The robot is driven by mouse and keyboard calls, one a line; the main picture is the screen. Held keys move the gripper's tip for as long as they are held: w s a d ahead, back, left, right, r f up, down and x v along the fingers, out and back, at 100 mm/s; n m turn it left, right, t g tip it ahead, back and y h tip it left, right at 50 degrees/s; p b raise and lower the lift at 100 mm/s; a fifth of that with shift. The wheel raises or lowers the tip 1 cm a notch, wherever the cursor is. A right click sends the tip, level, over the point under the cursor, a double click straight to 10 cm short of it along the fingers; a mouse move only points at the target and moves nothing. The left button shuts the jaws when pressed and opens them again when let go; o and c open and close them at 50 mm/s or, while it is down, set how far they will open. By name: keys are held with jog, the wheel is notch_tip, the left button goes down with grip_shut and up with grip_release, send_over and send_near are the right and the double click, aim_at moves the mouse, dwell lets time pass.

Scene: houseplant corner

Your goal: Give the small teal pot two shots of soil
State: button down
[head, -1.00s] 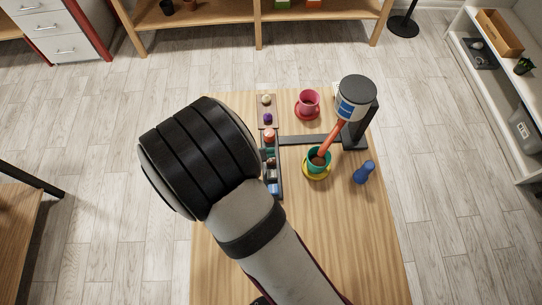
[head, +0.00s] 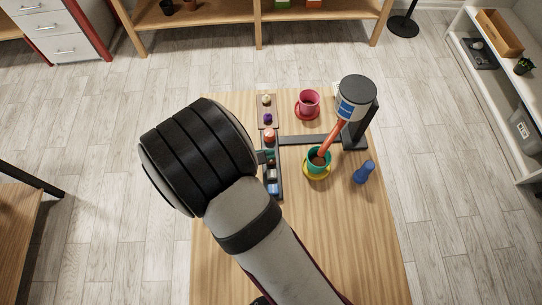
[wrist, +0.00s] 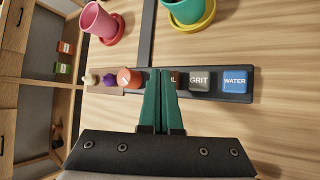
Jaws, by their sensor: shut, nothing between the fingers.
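The small teal pot (head: 326,154) stands upright on a yellow saucer (head: 317,177), with brown soil visible inside. The orange spout (head: 334,136) of the dispenser (head: 356,95) ends over it. The pot also shows in the wrist view (wrist: 184,12). My gripper (wrist: 161,72) is shut and empty, its teal fingertips over the button strip (wrist: 237,97). They partly cover a dark button (wrist: 174,78) whose label shows only "IL". Whether they touch it, I cannot tell. The GRIT button (wrist: 200,80) and the WATER button (wrist: 235,79) lie to its right.
A pink pot (head: 309,97) on a red saucer stands at the back. An orange-red knob (wrist: 129,77), a purple piece (wrist: 109,80) and a cream piece (wrist: 90,80) lie left of the fingers. A blue bottle-like object (head: 364,172) stands right of the teal pot. The front tabletop is clear.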

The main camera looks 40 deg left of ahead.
jog(key=shift+f, duration=0.5)
dwell(0.3)
dwell(0.4)
jog(key=shift+r, duration=0.95)
jog(key=shift+r, duration=2.5)
